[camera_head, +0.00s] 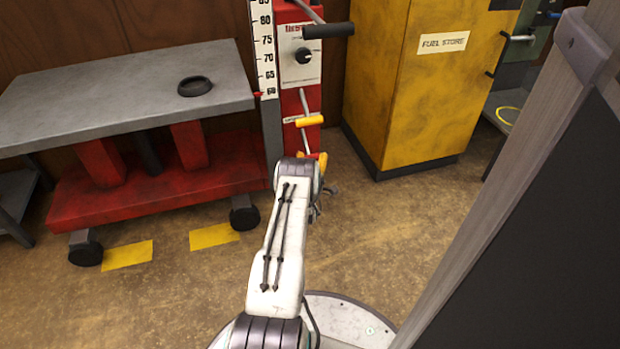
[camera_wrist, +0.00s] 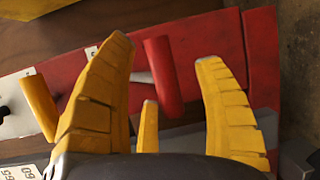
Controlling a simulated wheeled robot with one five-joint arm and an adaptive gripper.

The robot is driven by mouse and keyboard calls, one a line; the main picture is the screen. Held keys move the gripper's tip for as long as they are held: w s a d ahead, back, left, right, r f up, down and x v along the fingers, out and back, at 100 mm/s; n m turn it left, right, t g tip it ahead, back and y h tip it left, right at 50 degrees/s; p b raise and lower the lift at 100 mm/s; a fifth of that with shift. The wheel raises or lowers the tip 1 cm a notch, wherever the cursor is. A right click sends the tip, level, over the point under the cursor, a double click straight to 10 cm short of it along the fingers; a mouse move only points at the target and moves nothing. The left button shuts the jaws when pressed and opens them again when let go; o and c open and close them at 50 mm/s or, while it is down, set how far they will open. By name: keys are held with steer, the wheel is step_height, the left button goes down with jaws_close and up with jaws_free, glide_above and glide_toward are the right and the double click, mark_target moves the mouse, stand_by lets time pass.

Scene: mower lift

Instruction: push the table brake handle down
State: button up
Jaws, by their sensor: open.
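A lift table (camera_head: 120,95) with a grey top and red base stands at the left, a red control column at its right end. A yellow-gripped lever (camera_head: 310,121) sticks out of the column; it also shows at the left of the wrist view (camera_wrist: 38,105). Which lever is the brake handle cannot be read. My gripper (camera_wrist: 165,49) is open, its yellow fingers on either side of the red grip; contact cannot be told.
A yellow fuel store cabinet (camera_head: 425,85) stands to the right of the column. A black handlebar (camera_head: 328,30) juts out above the levers. A black round dish (camera_head: 195,86) lies on the table top.

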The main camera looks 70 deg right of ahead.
steer(key=v, duration=0.9)
steer(key=shift+a, duration=0.35)
steer(key=shift+s, duration=0.1)
stand_by(0.4)
